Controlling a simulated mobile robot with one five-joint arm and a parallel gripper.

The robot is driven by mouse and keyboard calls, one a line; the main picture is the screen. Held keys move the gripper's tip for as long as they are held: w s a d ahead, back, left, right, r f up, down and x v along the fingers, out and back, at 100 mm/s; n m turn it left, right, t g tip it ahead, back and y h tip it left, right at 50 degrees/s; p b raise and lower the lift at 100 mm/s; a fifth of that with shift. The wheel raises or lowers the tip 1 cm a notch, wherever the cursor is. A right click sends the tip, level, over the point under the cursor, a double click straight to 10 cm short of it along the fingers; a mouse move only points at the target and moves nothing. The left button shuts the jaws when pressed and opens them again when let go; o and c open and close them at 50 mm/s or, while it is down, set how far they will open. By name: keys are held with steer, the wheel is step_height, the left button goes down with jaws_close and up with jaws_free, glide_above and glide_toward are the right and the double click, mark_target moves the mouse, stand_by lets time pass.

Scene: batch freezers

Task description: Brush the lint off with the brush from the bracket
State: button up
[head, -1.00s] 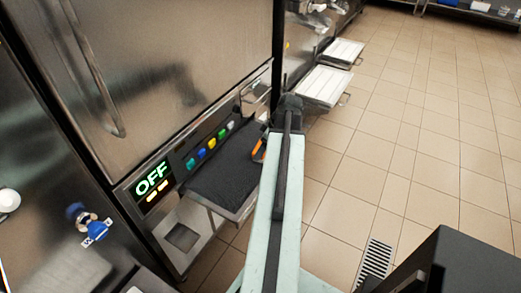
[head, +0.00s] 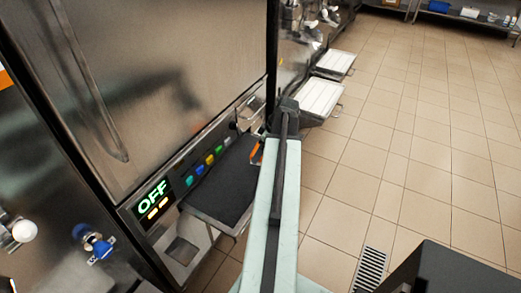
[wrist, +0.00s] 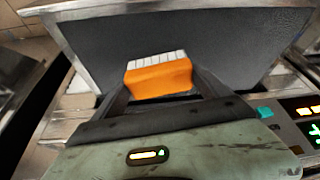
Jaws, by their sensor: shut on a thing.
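My gripper (wrist: 160,95) is shut on an orange brush (wrist: 160,77) with pale bristles (wrist: 157,59), which point away from the wrist. In the head view a small orange part of the brush (head: 255,153) shows beside the arm's end; the fingers are mostly hidden by my arm. The brush is over or close to a dark grey pad in a metal frame (head: 220,188), which juts from the freezer front; the same pad fills the back of the wrist view (wrist: 90,45). I cannot tell whether the bristles touch it. No separate lint can be made out, and no bracket is identifiable.
The freezer's panel has a green OFF display (head: 153,199) and several coloured buttons (head: 210,160). A blue valve knob (head: 97,245) is at lower left. White trays (head: 320,97) jut out farther along the row. The tiled floor (head: 420,150) at right is clear, with a drain grate (head: 371,270).

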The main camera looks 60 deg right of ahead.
steer(key=shift+r, duration=0.35)
step_height(320, 180, up, 3)
steer(key=p, duration=0.3)
steer(key=shift+s, duration=0.1)
